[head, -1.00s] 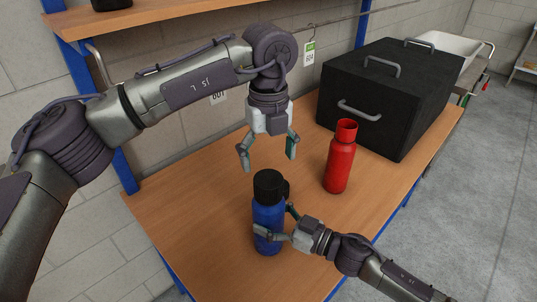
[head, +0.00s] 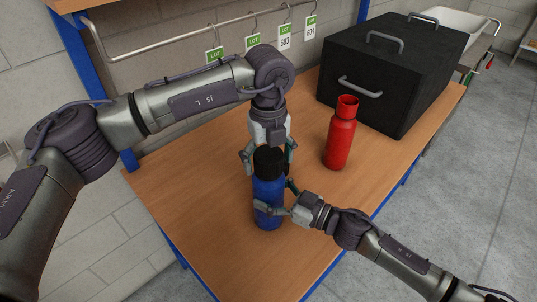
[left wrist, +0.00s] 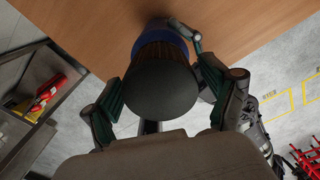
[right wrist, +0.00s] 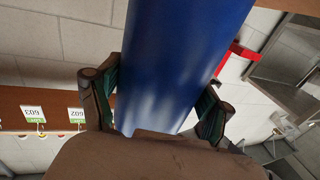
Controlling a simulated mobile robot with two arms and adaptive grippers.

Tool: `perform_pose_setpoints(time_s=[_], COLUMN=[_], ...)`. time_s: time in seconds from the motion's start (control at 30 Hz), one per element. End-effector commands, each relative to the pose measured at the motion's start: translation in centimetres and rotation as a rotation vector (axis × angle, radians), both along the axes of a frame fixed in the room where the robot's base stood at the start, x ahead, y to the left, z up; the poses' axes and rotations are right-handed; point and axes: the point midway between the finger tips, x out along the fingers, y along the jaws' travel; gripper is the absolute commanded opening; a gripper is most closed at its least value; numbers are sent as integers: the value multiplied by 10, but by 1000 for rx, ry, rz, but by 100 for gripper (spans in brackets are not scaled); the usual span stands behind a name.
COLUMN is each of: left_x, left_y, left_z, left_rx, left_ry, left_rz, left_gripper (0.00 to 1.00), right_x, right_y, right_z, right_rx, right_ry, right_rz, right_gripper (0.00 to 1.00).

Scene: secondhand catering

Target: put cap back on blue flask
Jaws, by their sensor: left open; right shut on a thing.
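The blue flask (head: 268,194) stands upright on the wooden table, with its black cap (head: 268,160) on top. My right gripper (head: 273,210) is shut around the lower body of the flask. The right wrist view shows the blue body (right wrist: 180,65) between both fingers. My left gripper (head: 268,160) points down over the cap, one finger on each side. In the left wrist view the round cap top (left wrist: 160,90) sits between the open fingers, with gaps beside it. How firmly the cap is seated cannot be told.
A black box (head: 392,75) with grey handles sits at the back right. A rail (head: 170,40) with lot tags runs along the wall. The front table area is clear.

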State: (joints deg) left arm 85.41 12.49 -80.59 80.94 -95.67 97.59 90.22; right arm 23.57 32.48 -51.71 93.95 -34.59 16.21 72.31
Motion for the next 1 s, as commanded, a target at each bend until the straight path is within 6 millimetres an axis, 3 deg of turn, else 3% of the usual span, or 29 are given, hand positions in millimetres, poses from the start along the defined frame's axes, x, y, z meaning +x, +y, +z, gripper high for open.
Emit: perform_pose_setpoints(time_s=[0.1, 0.47, 0.67, 1.0], left_x=[0, 0, 0, 0], left_y=[0, 0, 0, 1], left_z=[0, 0, 0, 0], left_rx=[0, 0, 0, -1], left_ry=[0, 0, 0, -1], left_rz=[0, 0, -106, -864], left_gripper=[84, 24, 23, 23], right_x=[0, 0, 0, 0], right_y=[0, 0, 0, 0], right_z=[1, 1, 1, 1], right_rx=[2, 2, 2, 2], right_ry=[-1, -1, -1, -1], right_rz=[0, 0, 1, 1], right_gripper=[0, 0, 0, 0])
